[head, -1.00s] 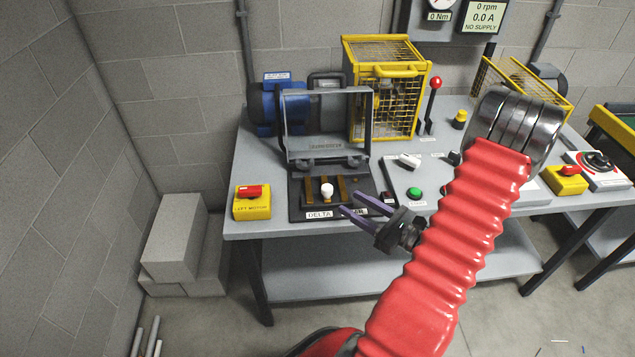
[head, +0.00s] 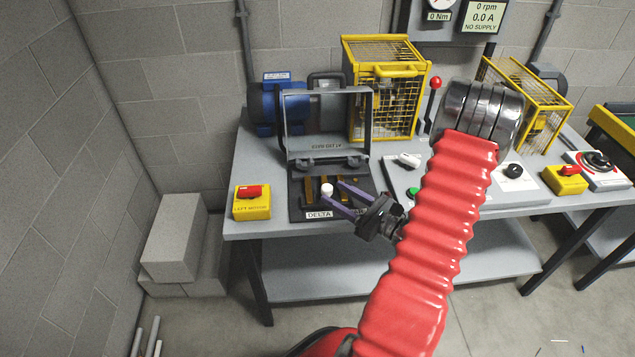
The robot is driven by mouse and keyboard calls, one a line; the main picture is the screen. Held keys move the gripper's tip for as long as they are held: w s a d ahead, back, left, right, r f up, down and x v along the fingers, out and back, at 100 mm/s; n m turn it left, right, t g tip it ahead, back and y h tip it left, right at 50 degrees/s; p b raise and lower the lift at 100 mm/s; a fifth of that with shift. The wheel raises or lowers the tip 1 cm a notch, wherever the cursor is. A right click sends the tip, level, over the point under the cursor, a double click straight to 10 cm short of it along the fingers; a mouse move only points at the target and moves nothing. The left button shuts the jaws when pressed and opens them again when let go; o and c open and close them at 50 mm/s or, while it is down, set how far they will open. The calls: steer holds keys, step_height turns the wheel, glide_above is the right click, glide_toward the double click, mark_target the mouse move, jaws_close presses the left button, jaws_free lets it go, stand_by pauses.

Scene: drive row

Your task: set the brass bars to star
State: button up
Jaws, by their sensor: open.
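An open grey terminal box (head: 367,120) stands at the bench's front left, its lid raised at the back. On its dark base, the brass bars (head: 309,190) stand upright in the picture, side by side. A white knob (head: 327,189) sits at the middle bar. The DELTA label (head: 319,215) is below; a label to its right is mostly hidden by my gripper. My gripper (head: 332,196) is open, with its purple fingers reaching left over the base. One fingertip is near the knob's upper right and the other below it. I cannot tell whether they touch it.
The yellow LEFT MOTOR switch (head: 252,202) is left of the box. A yellow cage (head: 388,90) and a blue motor (head: 266,105) stand behind. A red-knobbed lever (head: 434,95) is to the right. The raised lid limits room behind the bars.

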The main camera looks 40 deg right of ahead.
mark_target(323, 186)
steer(key=shift+w+a, duration=0.25)
steer(key=shift+w, duration=1.05)
steer(key=shift+w+a, duration=0.2)
steer(key=shift+w, duration=1.1)
steer(key=shift+w+a, duration=0.25)
steer(key=shift+w, duration=1.05)
steer(key=shift+c, duration=0.6)
jaws_close()
